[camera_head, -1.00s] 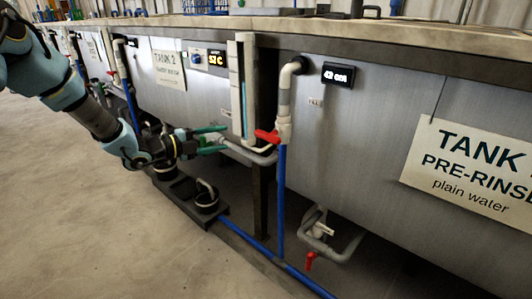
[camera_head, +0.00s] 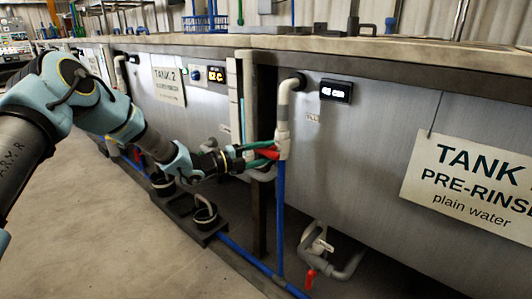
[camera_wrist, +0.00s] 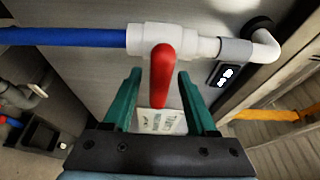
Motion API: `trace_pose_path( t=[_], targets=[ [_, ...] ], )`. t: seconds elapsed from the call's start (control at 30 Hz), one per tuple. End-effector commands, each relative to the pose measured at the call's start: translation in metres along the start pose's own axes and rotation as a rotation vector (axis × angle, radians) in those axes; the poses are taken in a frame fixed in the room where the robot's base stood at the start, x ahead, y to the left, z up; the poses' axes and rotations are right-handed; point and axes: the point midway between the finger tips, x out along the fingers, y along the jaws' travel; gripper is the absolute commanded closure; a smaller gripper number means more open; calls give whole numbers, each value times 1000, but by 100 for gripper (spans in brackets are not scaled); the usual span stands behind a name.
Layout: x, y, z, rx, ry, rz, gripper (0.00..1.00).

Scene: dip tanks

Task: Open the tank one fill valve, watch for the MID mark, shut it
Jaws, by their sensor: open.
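The tank one fill valve has a red lever handle (camera_head: 267,153) on a white pipe fitting (camera_head: 283,140), above a blue pipe. My gripper (camera_head: 262,157) is at the handle with its green fingers open. In the wrist view the red handle (camera_wrist: 162,75) lies between the two spread fingers (camera_wrist: 158,85), with a gap on each side. The dark level display (camera_head: 336,91) on the tank is lit, but its digits are blurred. A sign (camera_head: 470,175) reads TANK and PRE-RINSE, plain water. The MID mark cannot be made out.
A drain valve with a red handle (camera_head: 310,280) sits low under the tank. A blue pipe (camera_head: 245,260) runs along the floor past a black tray (camera_head: 190,222). The tank 2 sign (camera_head: 169,86) hangs farther left. The floor at the left is clear.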

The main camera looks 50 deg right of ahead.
Motion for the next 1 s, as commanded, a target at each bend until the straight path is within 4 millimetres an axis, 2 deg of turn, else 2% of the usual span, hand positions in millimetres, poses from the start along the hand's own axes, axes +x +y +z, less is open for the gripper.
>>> trace_pose_path(
  t=[0.3,0.8,1.0],
  targets=[
    [3,0,0,0,0,0,44],
    [2,0,0,0,0,0,100],
    [2,0,0,0,0,0,100]
  ],
)
